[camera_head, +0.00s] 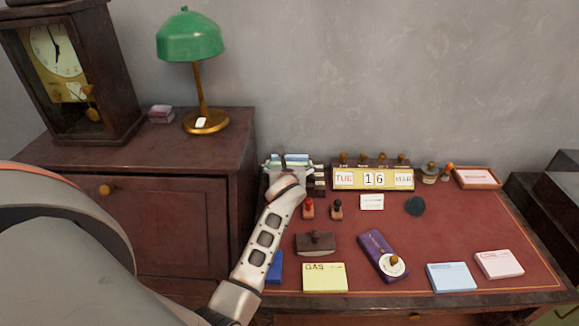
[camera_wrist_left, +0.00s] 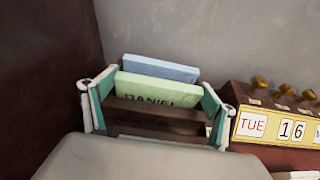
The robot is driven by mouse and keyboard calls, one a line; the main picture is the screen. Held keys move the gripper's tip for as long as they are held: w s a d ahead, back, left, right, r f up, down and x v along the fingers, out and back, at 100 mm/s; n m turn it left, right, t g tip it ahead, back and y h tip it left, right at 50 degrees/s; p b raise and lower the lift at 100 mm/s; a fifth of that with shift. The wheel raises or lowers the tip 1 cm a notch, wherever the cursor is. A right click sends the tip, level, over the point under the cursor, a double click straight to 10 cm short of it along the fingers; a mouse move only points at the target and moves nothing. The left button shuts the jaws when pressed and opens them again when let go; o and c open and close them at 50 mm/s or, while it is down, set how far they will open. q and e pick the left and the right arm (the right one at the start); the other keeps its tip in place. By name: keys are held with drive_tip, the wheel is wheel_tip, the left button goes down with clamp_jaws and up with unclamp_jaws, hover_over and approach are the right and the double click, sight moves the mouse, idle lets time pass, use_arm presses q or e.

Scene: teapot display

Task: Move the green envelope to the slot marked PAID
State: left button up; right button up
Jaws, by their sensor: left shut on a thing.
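The green envelope (camera_wrist_left: 152,91), lettered DANIEL, stands upright at a dark wooden letter rack (camera_wrist_left: 150,115) in the left wrist view. My left gripper (camera_wrist_left: 160,97) has its teal-padded fingers at the envelope's two side edges and is shut on it. A blue envelope (camera_wrist_left: 160,68) stands just behind it. In the head view my left gripper (camera_head: 287,172) is at the rack at the desk's back left and mostly hides it. The envelope's lower edge is hidden, and I cannot read any PAID mark. My right gripper is not in view.
A TUE 16 MAR calendar (camera_head: 373,178) stands right of the rack, with stamps (camera_head: 308,208) in front. A wooden cabinet with a green lamp (camera_head: 190,38) is to the left. Several coloured pads, including a yellow one (camera_head: 325,278), lie along the desk's front. Its middle right is clear.

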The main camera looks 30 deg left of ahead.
use_arm(q)
drive_tip(key=o, duration=1)
drive_tip(key=shift+f, duration=0.1)
drive_tip(key=shift+o, duration=0.2)
drive_tip(key=shift+s+d+r, duration=0.1)
drive_tip(key=shift+s+r, duration=0.05)
drive_tip(key=shift+r, duration=0.05)
drive_tip(key=p+v, duration=0.2)
drive_tip(key=v, duration=0.9)
drive_tip(key=shift+s+d+r, duration=0.15)
drive_tip(key=shift+s, duration=0.1)
